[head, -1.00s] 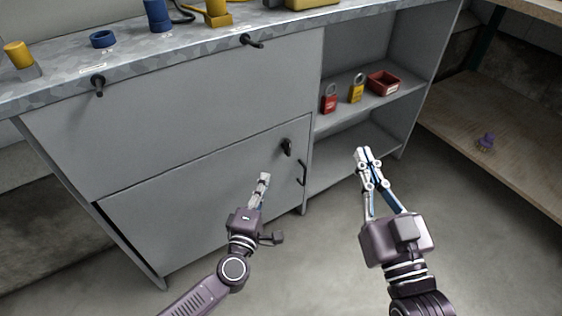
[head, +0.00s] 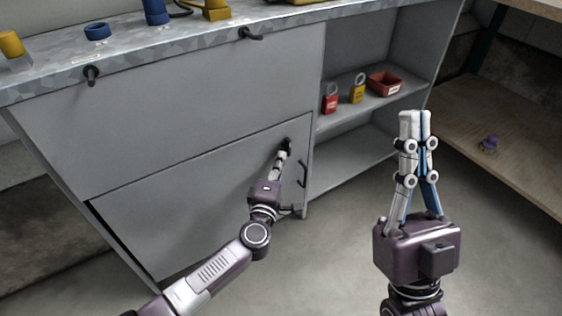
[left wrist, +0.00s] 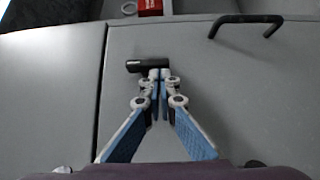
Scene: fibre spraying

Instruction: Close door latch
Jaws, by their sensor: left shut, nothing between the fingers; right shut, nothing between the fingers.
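The grey lower door (head: 190,205) of the cabinet bears a black latch (head: 288,143) near its upper right corner. In the left wrist view the latch (left wrist: 148,66) lies crosswise. My left gripper (head: 283,153) is shut, with its fingertips at the latch. In the left wrist view these fingertips (left wrist: 160,73) overlap the latch's right part; I cannot tell whether they touch it. My right gripper (head: 414,113) is shut and empty, raised in front of the open shelves, away from the door.
A black bar handle (head: 302,174) is on the door right of my left gripper. Two more black latches (head: 92,75) (head: 250,34) are on the upper panel. The shelf holds a red padlock (head: 330,103), a yellow padlock (head: 357,94) and a red bin (head: 385,84). Floor (head: 335,250) between my arms is clear.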

